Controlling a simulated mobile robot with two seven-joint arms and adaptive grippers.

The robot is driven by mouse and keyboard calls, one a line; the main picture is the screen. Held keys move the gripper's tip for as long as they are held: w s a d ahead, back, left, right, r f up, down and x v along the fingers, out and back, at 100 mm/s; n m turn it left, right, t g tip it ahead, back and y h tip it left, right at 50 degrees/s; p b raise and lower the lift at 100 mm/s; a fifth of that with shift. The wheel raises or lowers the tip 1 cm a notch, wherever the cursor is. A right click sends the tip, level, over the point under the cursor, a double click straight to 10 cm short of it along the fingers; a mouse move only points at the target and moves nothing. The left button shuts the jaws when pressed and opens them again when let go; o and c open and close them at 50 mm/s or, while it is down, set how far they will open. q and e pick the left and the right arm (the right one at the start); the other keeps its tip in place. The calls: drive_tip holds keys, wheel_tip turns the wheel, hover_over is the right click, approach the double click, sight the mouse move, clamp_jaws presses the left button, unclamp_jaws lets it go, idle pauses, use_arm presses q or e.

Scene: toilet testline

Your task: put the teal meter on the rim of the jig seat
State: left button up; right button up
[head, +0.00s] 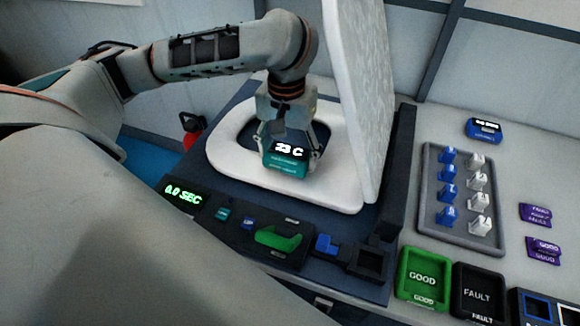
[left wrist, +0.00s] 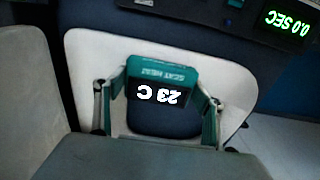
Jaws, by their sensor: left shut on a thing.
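The teal meter (head: 286,158) has a black display reading 23 C. My left gripper (head: 287,150) is shut on it, and the meter also shows between the fingers in the left wrist view (left wrist: 163,76). The jig seat (head: 340,188) is a white ring with an open middle, lying on a dark base, with its white lid (head: 360,90) raised behind it. In the head view the meter appears over the front part of the seat's opening, near the front rim. I cannot tell whether it touches the rim. My right gripper is not in view.
The dark jig base has a timer display (head: 183,194) and a green lever (head: 278,238) along its front. A grey tray (head: 431,212) of blue and white pieces is at right. Green GOOD (head: 424,277) and black FAULT (head: 478,292) bins stand in front. A blue meter (head: 484,130) lies behind the tray.

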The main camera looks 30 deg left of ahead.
sight(289, 156)
use_arm(q)
wheel_tip(289, 156, down, 3)
drive_tip(key=shift+s+d+f+b, duration=0.1)
drive_tip(key=shift+f+b, duration=0.05)
drive_tip(key=shift+b, duration=0.6)
drive_tip(key=shift+d+f, duration=0.1)
drive_tip(key=shift+f, duration=0.1)
drive_tip(key=shift+r, duration=0.2)
drive_tip(key=shift+f, duration=0.1)
drive_tip(key=o, duration=1.3)
wheel_tip(289, 156, up, 7)
drive_tip(key=p, duration=0.3)
drive_tip(key=shift+f, duration=0.1)
drive_tip(key=shift+r, duration=0.45)
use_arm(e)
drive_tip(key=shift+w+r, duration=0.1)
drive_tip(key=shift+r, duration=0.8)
